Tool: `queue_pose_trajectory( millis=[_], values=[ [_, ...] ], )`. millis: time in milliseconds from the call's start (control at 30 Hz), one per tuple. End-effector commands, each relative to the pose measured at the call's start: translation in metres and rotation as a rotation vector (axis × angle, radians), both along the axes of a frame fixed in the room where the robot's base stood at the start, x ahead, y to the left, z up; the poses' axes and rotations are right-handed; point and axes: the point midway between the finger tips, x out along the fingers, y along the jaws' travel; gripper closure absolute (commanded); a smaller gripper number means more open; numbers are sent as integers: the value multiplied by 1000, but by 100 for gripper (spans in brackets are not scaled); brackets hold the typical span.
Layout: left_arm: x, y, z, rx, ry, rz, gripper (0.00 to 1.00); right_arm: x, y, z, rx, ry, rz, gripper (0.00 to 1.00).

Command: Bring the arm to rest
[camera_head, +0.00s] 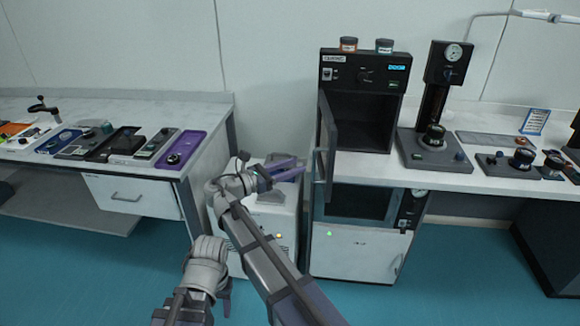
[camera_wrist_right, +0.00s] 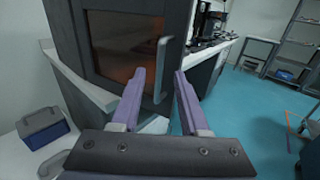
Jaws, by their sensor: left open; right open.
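My right gripper (camera_head: 286,169) reaches up from the bottom centre, its purple fingers pointing right toward the oven's door. In the right wrist view the same gripper (camera_wrist_right: 160,82) is open, its two fingers apart. The upright door handle (camera_wrist_right: 163,70) shows between and past the fingertips, and I see no grip on it. The oven door (camera_head: 326,140) stands swung open on the left of the dark chamber. My left gripper (camera_head: 226,298) is low at the bottom left, partly hidden behind its own wrist; it holds nothing that I can see.
A black oven (camera_head: 365,72) with two jars on top stands on the right bench (camera_head: 460,178). A gauge stand (camera_head: 437,95) is beside it. A white cabinet (camera_head: 270,220) is below my right gripper. The left table (camera_head: 200,150) holds several devices. The teal floor is clear in front.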

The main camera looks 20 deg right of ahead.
Motion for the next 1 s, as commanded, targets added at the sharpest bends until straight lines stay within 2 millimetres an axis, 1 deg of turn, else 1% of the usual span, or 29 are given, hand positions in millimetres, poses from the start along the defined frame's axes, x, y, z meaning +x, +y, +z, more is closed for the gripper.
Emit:
queue_pose_trajectory(
  millis=[67,167,267,300,367,400,433,500,600,633,700,800,1000],
  values=[
    [0,0,0,0,0,0,50,-2,-3,-3,18,-10,-2,55],
    [0,0,0,0,0,0,50,-13,-16,-22,118,-64,-19,55],
    [0,0,0,0,0,0,50,-35,-35,-58,321,-184,-72,55],
    [0,0,0,0,0,0,50,-46,-42,-76,419,-247,-109,55],
    [0,0,0,0,0,0,50,-64,-48,-103,573,-349,-181,55],
    [0,0,0,0,0,0,50,-75,-50,-120,671,-417,-238,55],
    [0,0,0,0,0,0,50,-84,-50,-132,744,-470,-286,55],
    [0,0,0,0,0,0,50,-104,-46,-158,902,-590,-410,55],
    [0,0,0,0,0,0,50,-127,-34,-184,1082,-737,-599,55],
    [0,0,0,0,0,0,50,-132,-30,-190,1123,-773,-651,55],
    [0,0,0,0,0,0,50,-143,-20,-200,1205,-847,-764,55],
    [0,0,0,0,0,0,50,-155,-7,-209,1291,-931,-913,55],
    [0,0,0,0,0,0,50,-175,17,-218,1407,-1056,-1188,55]
  ],
)
